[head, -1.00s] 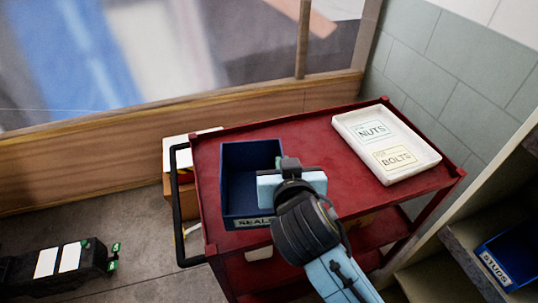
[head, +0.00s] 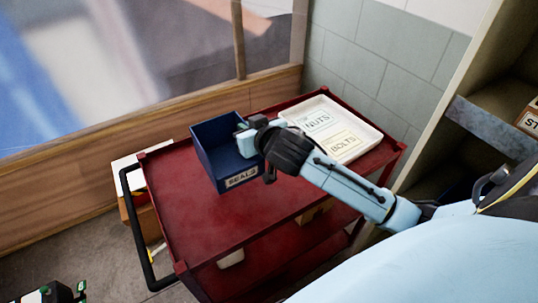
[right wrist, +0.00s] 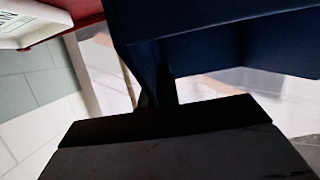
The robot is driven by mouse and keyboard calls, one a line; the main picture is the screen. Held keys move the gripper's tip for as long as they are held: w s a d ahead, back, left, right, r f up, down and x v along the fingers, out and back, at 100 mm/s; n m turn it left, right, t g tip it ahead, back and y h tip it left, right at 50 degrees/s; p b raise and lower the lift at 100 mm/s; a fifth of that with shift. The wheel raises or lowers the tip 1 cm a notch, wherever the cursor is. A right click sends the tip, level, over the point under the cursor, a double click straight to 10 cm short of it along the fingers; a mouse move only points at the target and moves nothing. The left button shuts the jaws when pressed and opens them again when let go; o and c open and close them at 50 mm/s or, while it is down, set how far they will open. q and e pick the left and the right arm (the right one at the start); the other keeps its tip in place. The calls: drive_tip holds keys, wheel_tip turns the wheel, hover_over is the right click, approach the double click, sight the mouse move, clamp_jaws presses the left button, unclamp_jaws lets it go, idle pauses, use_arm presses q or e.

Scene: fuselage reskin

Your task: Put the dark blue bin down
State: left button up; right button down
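The dark blue bin (head: 213,150), with a "SEALS" label on its front, is at the back of the red cart's top (head: 215,225), left of the white tray. It overlaps the cart's back edge in the head view; I cannot tell whether its bottom touches the cart. My right gripper (head: 245,138) is shut on the bin's right wall. In the right wrist view the bin (right wrist: 205,35) fills the top, close to the gripper (right wrist: 165,95). My left gripper (head: 62,292) is low at the left, partly cut off, away from the bin.
A white tray (head: 372,141) with "NUTS" and "BOLTS" labels stands on the cart's right part. The cart top's front and left are clear. A black handle (head: 133,225) is at the left end. A wooden ledge (head: 60,190) runs behind, and shelving (head: 460,135) stands at the right.

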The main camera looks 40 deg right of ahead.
sight(253, 159)
wheel_tip(253, 159, down, 10)
drive_tip(key=shift+r+b, duration=0.2)
drive_tip(key=shift+b, duration=0.7)
drive_tip(key=c, duration=2.1)
unclamp_jaws()
drive_tip(key=shift+f, duration=0.2)
drive_tip(key=o, duration=0.5)
drive_tip(key=shift+c, duration=0.2)
drive_tip(key=shift+r, duration=0.1)
drive_tip(key=shift+r, duration=0.2)
drive_tip(key=p+v, duration=0.1)
drive_tip(key=v, duration=1.1)
